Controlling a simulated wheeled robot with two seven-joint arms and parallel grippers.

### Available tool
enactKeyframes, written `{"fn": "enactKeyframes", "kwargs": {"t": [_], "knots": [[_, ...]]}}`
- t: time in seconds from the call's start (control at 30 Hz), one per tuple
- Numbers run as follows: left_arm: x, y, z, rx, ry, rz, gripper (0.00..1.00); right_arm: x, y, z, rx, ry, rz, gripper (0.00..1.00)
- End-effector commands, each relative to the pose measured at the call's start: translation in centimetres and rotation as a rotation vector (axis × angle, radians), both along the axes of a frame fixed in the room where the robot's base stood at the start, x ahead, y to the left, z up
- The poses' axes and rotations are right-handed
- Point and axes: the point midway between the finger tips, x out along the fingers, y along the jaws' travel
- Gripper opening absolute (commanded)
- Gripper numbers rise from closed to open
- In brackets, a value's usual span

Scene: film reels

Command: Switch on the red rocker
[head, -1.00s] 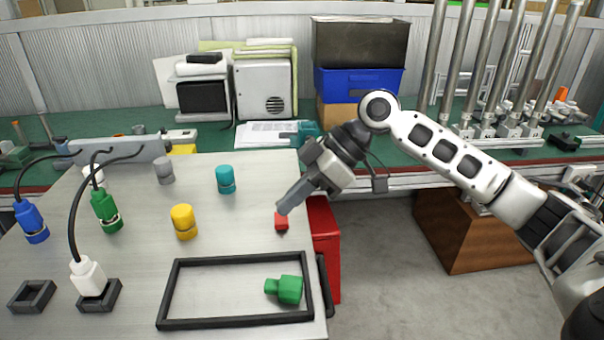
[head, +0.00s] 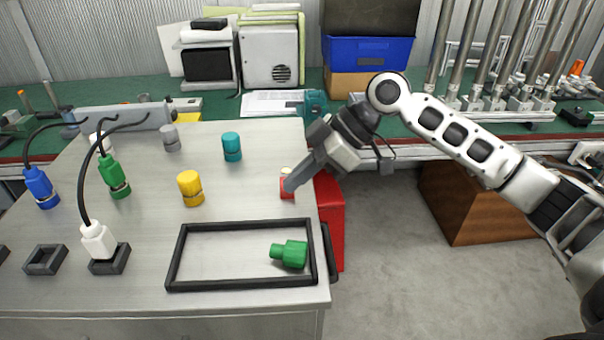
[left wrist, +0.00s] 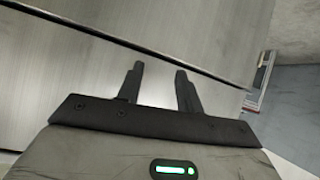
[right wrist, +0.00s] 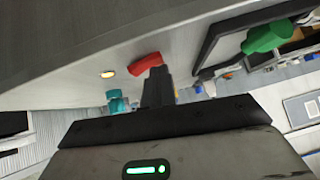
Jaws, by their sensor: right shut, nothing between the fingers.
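The red rocker (head: 286,194) sits on the right edge of the metal table top; it also shows in the right wrist view (right wrist: 145,63). My right gripper (head: 289,185) is shut and empty. Its tips overlap the rocker in the head view and reach its edge in the right wrist view (right wrist: 158,70); I cannot tell whether they press on it. A small round lamp (right wrist: 108,74) beside the rocker looks lit, with a warm glow. It shows pale in the head view (head: 286,170). My left gripper (left wrist: 158,78) is open and empty, by a metal surface.
A black frame (head: 174,262) with a green plug piece (head: 290,254) inside lies in front of the rocker. Yellow (head: 190,188) and teal (head: 232,147) cylinders stand to the left. Corded plugs stand further left. A red cabinet (head: 330,225) is beside the table.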

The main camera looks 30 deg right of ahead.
Motion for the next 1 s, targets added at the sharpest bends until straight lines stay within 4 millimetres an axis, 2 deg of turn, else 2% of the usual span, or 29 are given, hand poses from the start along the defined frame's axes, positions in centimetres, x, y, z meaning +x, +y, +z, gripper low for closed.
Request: {"fn": "enactKeyframes", "kwargs": {"t": [0.3, 0.8, 1.0], "knots": [[0.0, 0.0, 1.2, -0.001, 0.001, 0.0, 0.36, 1.1, -0.6, 0.5, 0.001, 0.002, -0.002, 0.0], [0.0, 0.2, 1.0, 0.014, -0.001, -0.001, 0.36, 1.3, -0.7, 0.4, 0.0, 0.001, -0.001, 0.0], [-0.3, 0.8, 2.4, 0.075, 0.029, -0.018, 0.36, 1.1, -0.3, 4.1, -0.001, 0.0, 0.003, 0.0]]}}
